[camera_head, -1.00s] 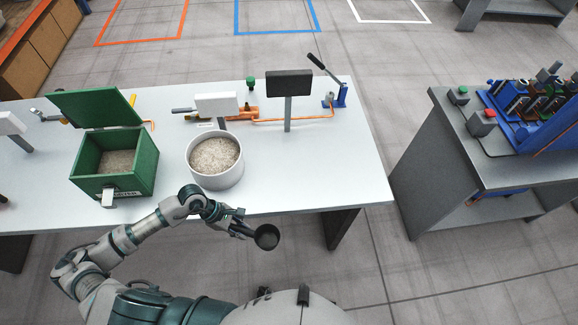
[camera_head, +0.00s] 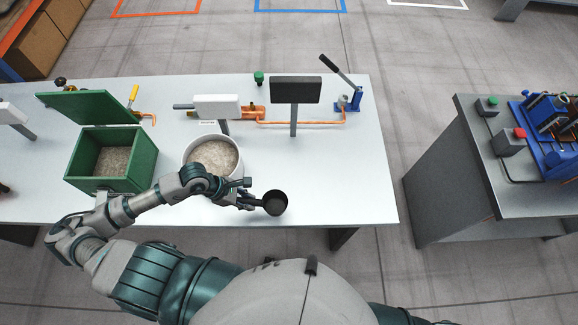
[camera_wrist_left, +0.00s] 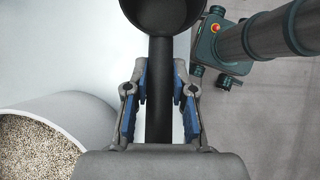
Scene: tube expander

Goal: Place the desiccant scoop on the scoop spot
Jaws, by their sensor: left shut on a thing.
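The desiccant scoop (camera_head: 275,202) is black with a round bowl and a straight handle. My left gripper (camera_head: 249,200) is shut on its handle, near the front edge of the white table. In the left wrist view the handle (camera_wrist_left: 160,90) runs between the blue-padded fingers of my left gripper (camera_wrist_left: 160,95), and the bowl (camera_wrist_left: 162,12) is cut by the top edge. Whether the scoop touches the table cannot be told. I cannot make out a marked scoop spot. My right gripper is not visible in the head view.
A white tub of granules (camera_head: 213,157) stands beside my left wrist, and shows in the wrist view (camera_wrist_left: 85,120). A green open-lidded box (camera_head: 140,165) is to its left. A black sign (camera_head: 295,90) and a blue lever tool (camera_head: 352,100) stand behind. The table's right part (camera_head: 345,180) is clear.

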